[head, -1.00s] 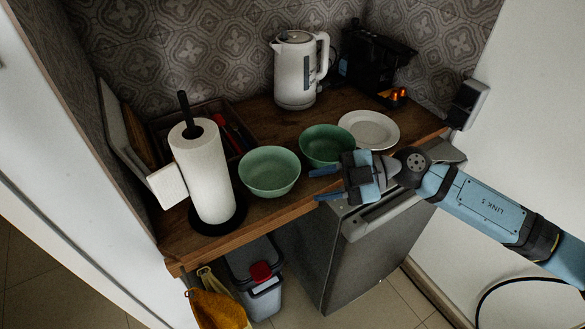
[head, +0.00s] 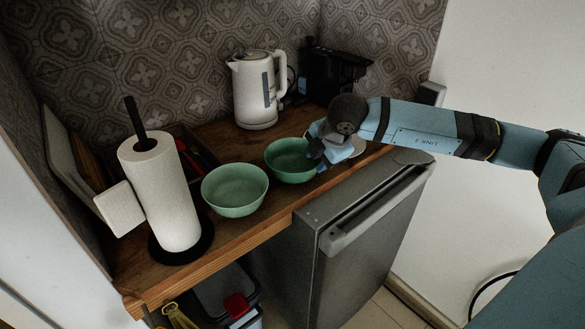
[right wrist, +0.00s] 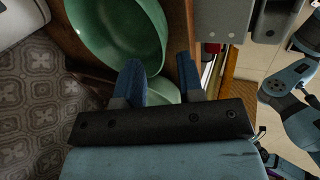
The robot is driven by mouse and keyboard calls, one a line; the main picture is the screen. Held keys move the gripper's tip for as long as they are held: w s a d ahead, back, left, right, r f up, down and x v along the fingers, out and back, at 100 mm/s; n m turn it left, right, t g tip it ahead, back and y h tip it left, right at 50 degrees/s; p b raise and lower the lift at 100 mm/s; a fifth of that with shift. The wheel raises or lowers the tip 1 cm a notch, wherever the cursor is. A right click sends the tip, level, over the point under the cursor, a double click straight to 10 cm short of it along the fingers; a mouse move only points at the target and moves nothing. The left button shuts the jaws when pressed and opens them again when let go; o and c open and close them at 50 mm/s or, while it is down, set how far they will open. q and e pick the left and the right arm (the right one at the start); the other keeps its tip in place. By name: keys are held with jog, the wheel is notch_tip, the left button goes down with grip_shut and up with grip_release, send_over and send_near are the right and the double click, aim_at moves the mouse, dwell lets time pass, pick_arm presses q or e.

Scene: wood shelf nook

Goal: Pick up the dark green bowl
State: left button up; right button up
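The dark green bowl (head: 287,163) stands on the wooden counter, right of a lighter green bowl (head: 235,190). My right gripper (head: 316,152) is at the dark green bowl's right side and hides part of its rim. In the right wrist view, the dark green bowl (right wrist: 118,32) fills the upper middle. The gripper's two blue fingers (right wrist: 160,80) are spread apart, with part of the bowl's wall showing between them. I cannot tell whether they touch it. My left gripper is not in view.
A white kettle (head: 256,92) and a black appliance (head: 330,78) stand behind the bowls. A paper towel roll (head: 163,190) stands at left. A plate (head: 361,146) is mostly hidden behind my right gripper. A grey fridge (head: 350,235) stands below the counter.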

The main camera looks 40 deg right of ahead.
aim_at(312, 169)
jog(key=x, duration=0.6)
jog(key=shift+w+d+f, duration=0.2)
jog(key=shift+w+f, duration=0.05)
jog(key=shift+r, duration=0.1)
grip_shut()
